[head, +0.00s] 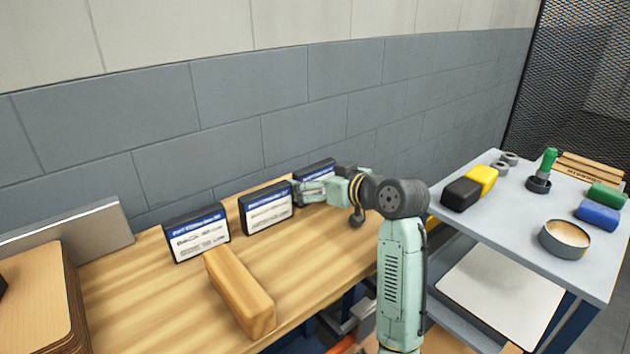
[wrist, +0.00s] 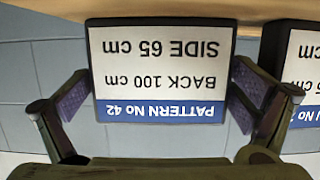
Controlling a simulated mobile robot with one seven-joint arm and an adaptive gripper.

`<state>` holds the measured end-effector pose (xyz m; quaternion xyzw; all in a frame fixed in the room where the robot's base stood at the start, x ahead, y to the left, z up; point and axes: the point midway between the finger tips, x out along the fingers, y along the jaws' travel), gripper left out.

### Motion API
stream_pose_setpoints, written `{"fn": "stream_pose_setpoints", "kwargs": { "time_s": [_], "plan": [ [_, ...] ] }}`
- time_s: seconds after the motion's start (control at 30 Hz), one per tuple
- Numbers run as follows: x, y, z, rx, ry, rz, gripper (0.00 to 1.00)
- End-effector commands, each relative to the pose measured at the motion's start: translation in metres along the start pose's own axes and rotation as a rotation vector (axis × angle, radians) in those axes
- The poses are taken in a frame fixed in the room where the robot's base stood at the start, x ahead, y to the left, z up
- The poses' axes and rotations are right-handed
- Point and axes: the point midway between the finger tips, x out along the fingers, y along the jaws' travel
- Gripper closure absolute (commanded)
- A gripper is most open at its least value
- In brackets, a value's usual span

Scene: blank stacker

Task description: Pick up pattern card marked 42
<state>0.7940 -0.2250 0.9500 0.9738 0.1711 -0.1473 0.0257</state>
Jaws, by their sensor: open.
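The pattern card marked 42 (wrist: 160,70) is a dark-framed white card with a blue band, upside down in the wrist view. It reads "PATTERN No 42", "BACK 100 cm", "SIDE 65 cm". In the head view it is the rightmost card (head: 317,168), standing on the wooden bench by the wall and partly hidden by my gripper (head: 303,190). My open gripper (wrist: 160,97) has one finger toward each side edge of the card in the wrist view. I cannot tell whether either finger touches it.
A similar middle card (head: 267,209) stands close left of it, also cut off in the wrist view (wrist: 300,75). Another card (head: 196,234) stands farther left. A wooden block (head: 240,292) lies in front. A grey side table (head: 510,215) holds several items at right.

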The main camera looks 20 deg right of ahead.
Motion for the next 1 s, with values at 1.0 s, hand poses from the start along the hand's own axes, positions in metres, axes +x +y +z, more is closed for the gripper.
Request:
{"fn": "stream_pose_setpoints", "kwargs": {
  "time_s": [1.0],
  "plan": [
    [-0.0031, -0.0001, -0.0091, -0.004, 0.002, 0.0, 0.4]
  ]
}}
